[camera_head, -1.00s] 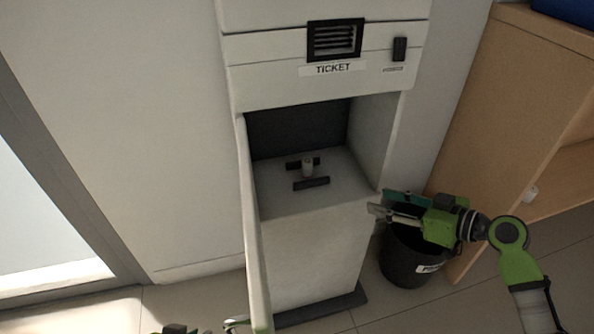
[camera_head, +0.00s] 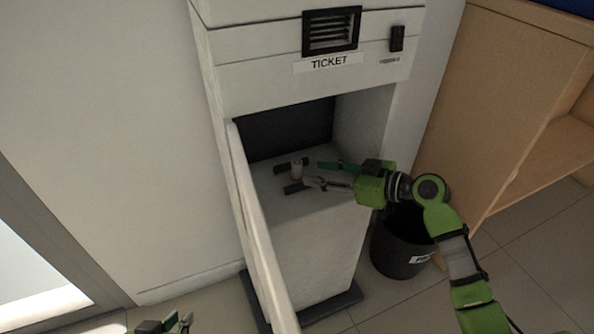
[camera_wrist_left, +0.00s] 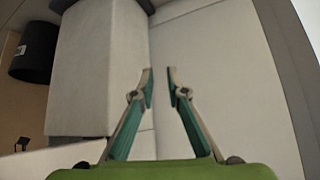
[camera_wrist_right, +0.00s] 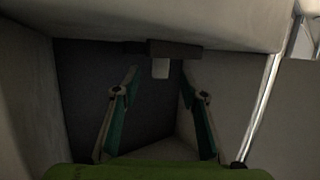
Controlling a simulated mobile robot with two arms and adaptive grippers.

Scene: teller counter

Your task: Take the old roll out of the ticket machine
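The ticket machine (camera_head: 255,45) stands open, with its door (camera_head: 262,225) swung out at the left. In the right wrist view a pale piece, likely the roll (camera_wrist_right: 160,69), shows ahead between the open fingertips. My left gripper (camera_head: 179,320) is low at the bottom edge; the left wrist view shows its fingers (camera_wrist_left: 160,80) apart with nothing between them.
A black bin (camera_head: 398,252) with a white label stands on the floor right of the machine, beneath my right arm. A wooden shelf unit (camera_head: 485,95) stands further right. The open door lies between my two grippers. A glass panel is at the far left.

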